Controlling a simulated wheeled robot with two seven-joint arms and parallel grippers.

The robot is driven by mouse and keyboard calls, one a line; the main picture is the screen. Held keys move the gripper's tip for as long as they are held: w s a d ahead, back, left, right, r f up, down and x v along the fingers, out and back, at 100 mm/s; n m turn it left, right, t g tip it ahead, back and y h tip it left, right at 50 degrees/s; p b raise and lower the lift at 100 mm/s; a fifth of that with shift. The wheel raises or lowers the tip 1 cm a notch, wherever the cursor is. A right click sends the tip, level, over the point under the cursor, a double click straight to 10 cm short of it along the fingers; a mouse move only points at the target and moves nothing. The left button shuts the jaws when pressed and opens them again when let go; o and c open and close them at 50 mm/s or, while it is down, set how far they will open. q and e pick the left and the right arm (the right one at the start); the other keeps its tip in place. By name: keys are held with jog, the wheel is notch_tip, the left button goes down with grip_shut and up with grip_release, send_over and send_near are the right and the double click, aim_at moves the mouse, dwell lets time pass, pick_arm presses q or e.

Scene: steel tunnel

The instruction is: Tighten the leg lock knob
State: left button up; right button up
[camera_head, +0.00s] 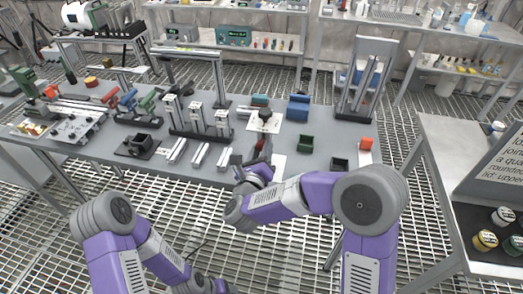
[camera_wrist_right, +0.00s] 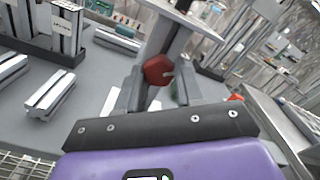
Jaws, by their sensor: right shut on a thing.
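The red leg lock knob (camera_wrist_right: 158,70) sits low on a grey upright post (camera_wrist_right: 168,38) in the right wrist view. My right gripper (camera_wrist_right: 157,90) has one finger on each side of the knob and is shut on it. In the head view my right gripper (camera_head: 258,158) is at the front middle of the grey table, and a small dark red part (camera_head: 261,144) shows at its tip. Arm links and fingers partly hide the knob there. My left arm hangs at the lower left, and its gripper is not clearly visible.
The grey table (camera_head: 190,150) holds several metal rails and posts left of my right gripper. A side table (camera_head: 440,135) stands at the right.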

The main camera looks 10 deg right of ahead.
jog(key=m, duration=0.6)
jog(key=shift+m, duration=0.3)
jog(key=shift+a, duration=0.1)
dwell(0.4)
jog(key=o, duration=1)
jog(key=shift+o, duration=0.2)
jog(key=v, duration=0.7)
jog(key=shift+s, duration=0.2)
